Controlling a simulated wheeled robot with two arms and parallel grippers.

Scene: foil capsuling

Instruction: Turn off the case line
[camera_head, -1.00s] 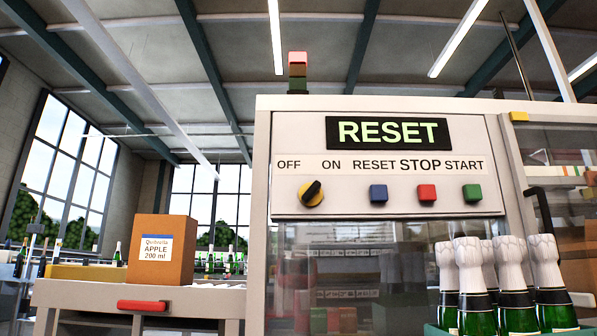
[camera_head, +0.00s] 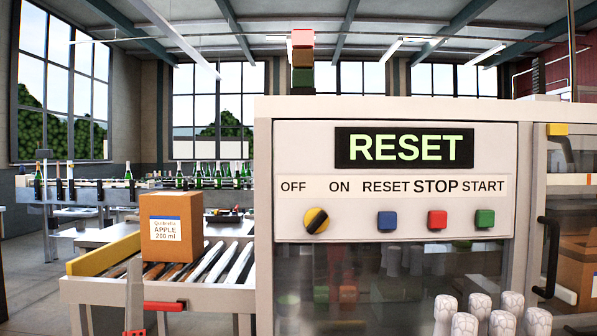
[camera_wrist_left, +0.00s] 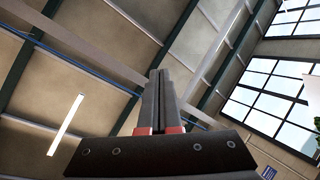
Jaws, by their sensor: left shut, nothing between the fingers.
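The case line's control panel (camera_head: 360,220) faces me in the head view, with a lit display (camera_head: 404,148) reading RESET. Its rotary knob (camera_head: 316,220) is yellow and black and sits below the OFF and ON labels; its dark bar slants up to the right, toward ON. A blue button (camera_head: 387,221), a red button (camera_head: 437,220) and a green button (camera_head: 485,219) are to its right. My left gripper (camera_head: 134,262) points up at the lower left, well left of the knob. It is shut and empty; the left wrist view shows its fingers (camera_wrist_left: 158,75) together against the ceiling. My right gripper is out of view.
A brown carton (camera_head: 172,228) labelled APPLE 200 ml stands on a roller conveyor (camera_head: 225,265) left of the panel. A red bar (camera_head: 164,306) is on the conveyor's front edge. White-capped bottle tops (camera_head: 502,322) stand at the lower right, before the machine.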

